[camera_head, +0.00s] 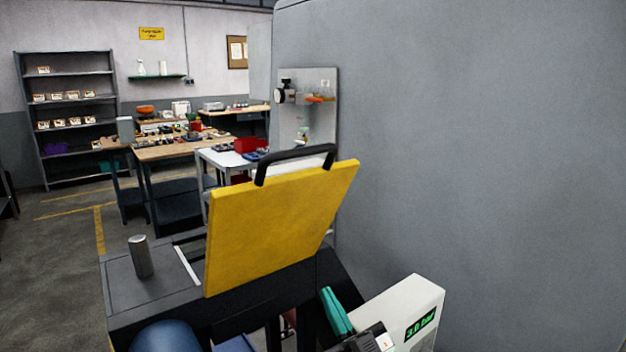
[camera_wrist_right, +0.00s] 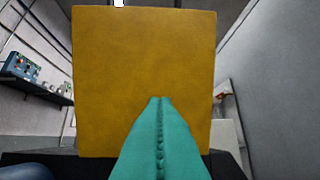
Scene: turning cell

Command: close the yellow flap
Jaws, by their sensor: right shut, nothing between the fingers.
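The yellow flap (camera_head: 275,225) stands raised and tilted on a dark bench, with a black bar handle (camera_head: 295,162) along its top edge. In the right wrist view the flap (camera_wrist_right: 145,60) fills the middle of the picture, upright in front of my fingers. My right gripper (camera_head: 332,302) has teal fingers and is low, to the right of the flap's lower edge. Its fingertips (camera_wrist_right: 160,99) are together with nothing between them and point at the flap's lower part; I cannot tell whether they touch it. My left gripper is not in view.
A grey metal cylinder (camera_head: 140,256) stands on the bench's grey top (camera_head: 121,283), left of the flap. A white box with a green display (camera_head: 418,322) is close to my right gripper. A large grey wall (camera_head: 480,150) bounds the right side. Tables and a shelf stand farther back.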

